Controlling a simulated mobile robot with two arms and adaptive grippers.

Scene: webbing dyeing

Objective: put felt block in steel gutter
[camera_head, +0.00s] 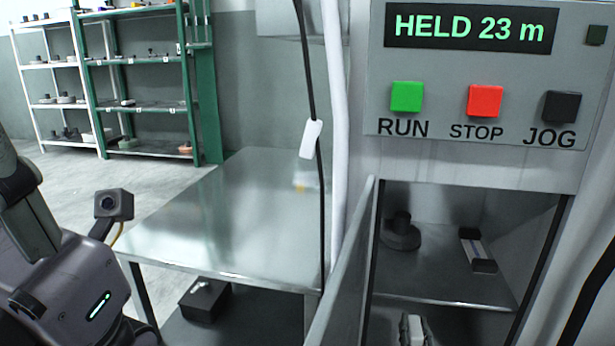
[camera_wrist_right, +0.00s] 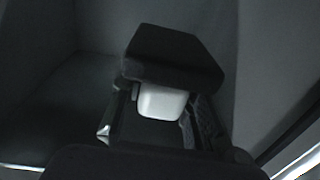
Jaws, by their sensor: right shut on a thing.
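In the right wrist view, my right gripper (camera_wrist_right: 160,112) is shut on a dark block with a matte surface, which I take for the felt block (camera_wrist_right: 172,55). A pale rounded piece shows just under the block, between the fingers. In the head view, a small light-grey part shows at the bottom edge, inside the cabinet opening; I cannot tell if it is my gripper. My left arm shows at the lower left, but its fingers are out of view. I cannot make out the steel gutter for certain in either view.
A steel table (camera_head: 225,220) stands left of the machine, its top mostly clear. The open door (camera_head: 345,270) and hanging cable (camera_head: 312,85) flank the opening.

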